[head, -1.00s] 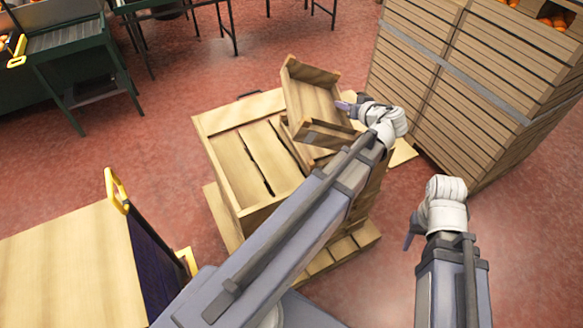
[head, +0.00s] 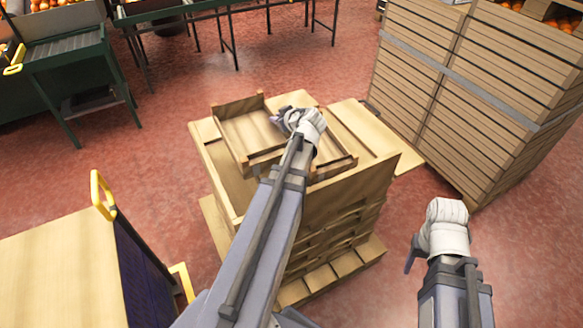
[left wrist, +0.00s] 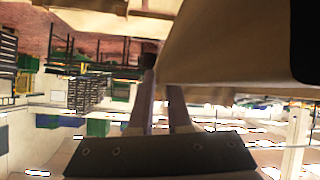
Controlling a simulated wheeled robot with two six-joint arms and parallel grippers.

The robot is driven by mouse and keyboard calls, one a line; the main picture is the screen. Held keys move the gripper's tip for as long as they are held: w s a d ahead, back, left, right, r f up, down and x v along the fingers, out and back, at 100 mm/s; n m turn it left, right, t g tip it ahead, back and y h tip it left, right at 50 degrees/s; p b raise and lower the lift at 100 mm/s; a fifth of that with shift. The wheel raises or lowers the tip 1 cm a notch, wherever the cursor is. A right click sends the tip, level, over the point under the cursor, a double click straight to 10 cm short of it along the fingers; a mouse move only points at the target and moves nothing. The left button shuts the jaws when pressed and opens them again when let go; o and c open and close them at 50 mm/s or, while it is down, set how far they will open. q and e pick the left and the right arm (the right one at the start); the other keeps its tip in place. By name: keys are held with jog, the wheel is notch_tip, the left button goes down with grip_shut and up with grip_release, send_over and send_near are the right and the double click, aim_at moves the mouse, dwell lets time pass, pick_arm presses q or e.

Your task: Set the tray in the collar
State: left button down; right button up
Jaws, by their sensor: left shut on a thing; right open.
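The tray (head: 238,133), a shallow open wooden box, is nearly level over the top of the collar. The collar (head: 345,190) is a wooden frame on stacked pallets. My left gripper (head: 276,119) is shut on the tray. In the left wrist view, its fingers (left wrist: 165,105) meet near the tray's brown side (left wrist: 225,50). The left arm hides part of the tray's near side. I cannot tell whether the tray rests in the collar or hangs just above it. My right gripper (head: 410,258) is open and empty, right of the stack.
A tall stack of wooden crates (head: 470,90) stands at the right. A table with a yellow handle (head: 102,195) is at the lower left. Green sorting machines (head: 75,75) stand at the back left. Red floor is open between them.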

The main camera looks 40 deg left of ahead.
pick_arm(q)
jog(key=shift+s+a, duration=0.1)
jog(key=shift+a, duration=0.1)
notch_tip(320, 180, down, 10)
jog(key=b, duration=1)
jog(key=shift+f+b, duration=0.5)
jog(key=shift+f, duration=0.05)
jog(key=shift+f, duration=0.1)
jog(key=c, duration=0.9)
grip_release()
jog(key=shift+o, duration=0.2)
